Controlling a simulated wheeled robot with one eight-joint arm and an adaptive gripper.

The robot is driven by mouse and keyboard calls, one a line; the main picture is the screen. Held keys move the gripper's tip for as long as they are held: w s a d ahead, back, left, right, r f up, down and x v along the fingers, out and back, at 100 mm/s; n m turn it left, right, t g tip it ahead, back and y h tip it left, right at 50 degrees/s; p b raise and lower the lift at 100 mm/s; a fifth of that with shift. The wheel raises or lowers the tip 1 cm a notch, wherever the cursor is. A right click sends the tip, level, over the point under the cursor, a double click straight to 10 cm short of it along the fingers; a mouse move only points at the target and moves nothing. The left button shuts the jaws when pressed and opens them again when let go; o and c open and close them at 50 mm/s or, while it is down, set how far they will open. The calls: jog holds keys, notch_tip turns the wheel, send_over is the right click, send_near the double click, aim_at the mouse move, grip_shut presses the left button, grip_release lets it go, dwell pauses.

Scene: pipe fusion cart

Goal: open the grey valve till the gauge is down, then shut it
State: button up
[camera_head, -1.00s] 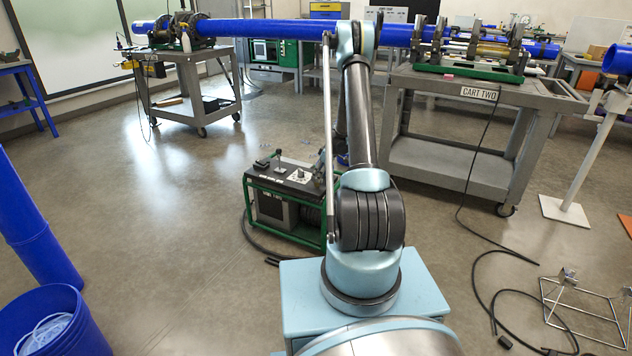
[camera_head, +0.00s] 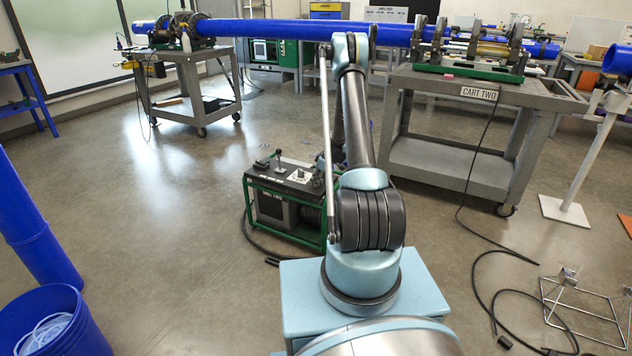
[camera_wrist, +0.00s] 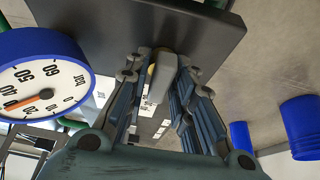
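The gauge (camera_wrist: 42,82) shows at the left edge of the wrist view, with a blue rim and a white dial in bar. Its orange needle points between the 20 and 40 marks. The grey valve's handle (camera_wrist: 161,80) is between the two fingers of my gripper (camera_wrist: 163,72), with a bit of yellow behind it. Whether both fingers press on the handle is not clear.
A black lever (camera_head: 279,156) stands on the unit's top. Cart two (camera_head: 450,165) and a long blue pipe (camera_head: 265,29) are behind. A dark hose (camera_head: 470,225) trails on the floor at right. A blue bin (camera_head: 85,335) is at lower left, with open floor between.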

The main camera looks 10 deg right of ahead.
jog(key=shift+m+t+h, duration=0.4)
jog(key=shift+m, duration=1.1)
jog(key=shift+m, duration=0.7)
jog(key=shift+m+t+h, duration=0.3)
jog(key=shift+m+h, duration=0.2)
jog(key=shift+m, duration=0.3)
jog(key=shift+m+h, duration=0.6)
jog(key=shift+m, duration=0.9)
